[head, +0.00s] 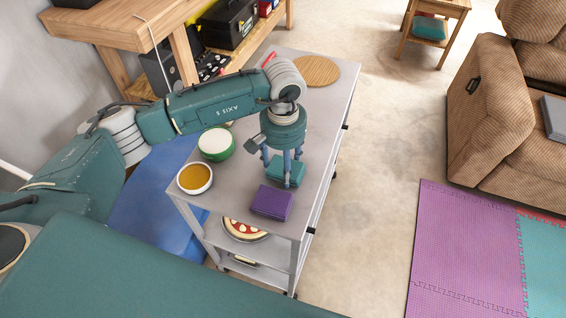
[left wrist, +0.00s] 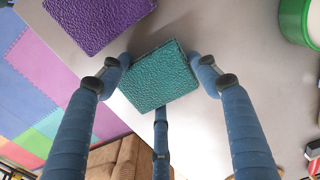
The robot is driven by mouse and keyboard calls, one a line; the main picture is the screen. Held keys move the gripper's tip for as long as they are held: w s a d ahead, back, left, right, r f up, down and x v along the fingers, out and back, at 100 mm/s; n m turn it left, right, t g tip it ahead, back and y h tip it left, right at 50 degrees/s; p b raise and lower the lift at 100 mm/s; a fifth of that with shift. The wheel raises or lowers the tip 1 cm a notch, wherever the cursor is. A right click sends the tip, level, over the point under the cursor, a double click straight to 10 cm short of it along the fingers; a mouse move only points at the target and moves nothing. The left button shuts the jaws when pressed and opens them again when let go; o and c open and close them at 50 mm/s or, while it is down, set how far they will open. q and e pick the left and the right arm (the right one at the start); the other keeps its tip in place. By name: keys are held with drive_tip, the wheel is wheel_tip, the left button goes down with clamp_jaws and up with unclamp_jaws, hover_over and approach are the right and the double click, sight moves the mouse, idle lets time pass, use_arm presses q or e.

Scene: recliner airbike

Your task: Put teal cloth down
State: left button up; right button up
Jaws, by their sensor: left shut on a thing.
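The teal cloth (head: 287,171), a folded block with a bumpy surface, is at the top of the grey cart (head: 318,118). My left gripper (head: 284,168) points straight down and is shut on it. In the left wrist view the fingers surround the teal cloth (left wrist: 158,77). Whether the cloth touches the cart top or hangs just above it, I cannot tell. A folded purple cloth (head: 272,203) lies beside it, nearer the cart's front end; it also shows in the left wrist view (left wrist: 98,20). My right gripper is not in view.
A green tub (head: 216,143) and a white bowl of brown content (head: 195,178) stand left of the gripper. A round wooden board (head: 316,71) lies at the cart's far end. A wooden bench (head: 120,28) is behind; a brown recliner (head: 490,105) stands right.

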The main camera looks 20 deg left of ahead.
use_arm(q)
drive_tip(key=shift+f, duration=0.15)
drive_tip(key=o, duration=1)
drive_tip(key=shift+o, duration=0.2)
drive_tip(key=shift+r, duration=0.25)
drive_tip(key=shift+w+r, duration=0.1)
drive_tip(key=shift+r, duration=0.15)
wheel_tip(320, 180, up, 11)
drive_tip(key=b, duration=0.2)
drive_tip(key=shift+r+b, duration=0.2)
drive_tip(key=shift+b, duration=0.15)
